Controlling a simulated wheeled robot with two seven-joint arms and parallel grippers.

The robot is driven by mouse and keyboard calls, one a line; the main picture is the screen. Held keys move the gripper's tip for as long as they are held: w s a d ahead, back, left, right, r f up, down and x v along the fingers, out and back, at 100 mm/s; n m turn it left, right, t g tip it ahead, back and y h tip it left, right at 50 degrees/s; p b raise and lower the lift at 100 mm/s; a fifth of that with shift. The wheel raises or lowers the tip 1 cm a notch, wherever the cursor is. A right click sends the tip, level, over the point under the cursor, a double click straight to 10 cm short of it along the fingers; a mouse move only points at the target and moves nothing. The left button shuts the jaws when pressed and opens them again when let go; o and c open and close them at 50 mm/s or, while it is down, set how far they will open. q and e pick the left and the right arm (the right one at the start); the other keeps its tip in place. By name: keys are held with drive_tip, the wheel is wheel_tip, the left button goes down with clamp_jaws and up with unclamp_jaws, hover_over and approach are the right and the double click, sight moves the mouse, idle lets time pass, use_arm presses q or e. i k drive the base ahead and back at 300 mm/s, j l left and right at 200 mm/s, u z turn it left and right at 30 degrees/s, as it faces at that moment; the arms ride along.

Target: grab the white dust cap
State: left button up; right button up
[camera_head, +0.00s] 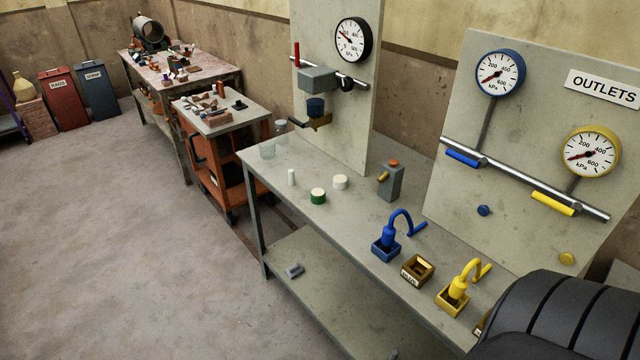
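A short white round cap (340,182) sits on the grey workbench, to the left of a small grey box with an orange top. It looks like the white dust cap. A green cap with a pale top (318,196) sits just in front and to the left of it. A slim white cylinder (291,177) stands upright further left. The three stand apart, with nothing covering the white cap. Neither of my grippers shows in the head view.
The grey workbench (262,178) also holds the grey box (390,183), a blue hooked fitting (387,246), an open brown box (417,270) and a yellow hooked fitting (454,297). Gauge panels stand behind. A large dark ribbed shape covers the lower right. Floor at left is clear.

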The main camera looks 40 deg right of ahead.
sight(339, 181)
drive_tip(key=z, duration=1.35)
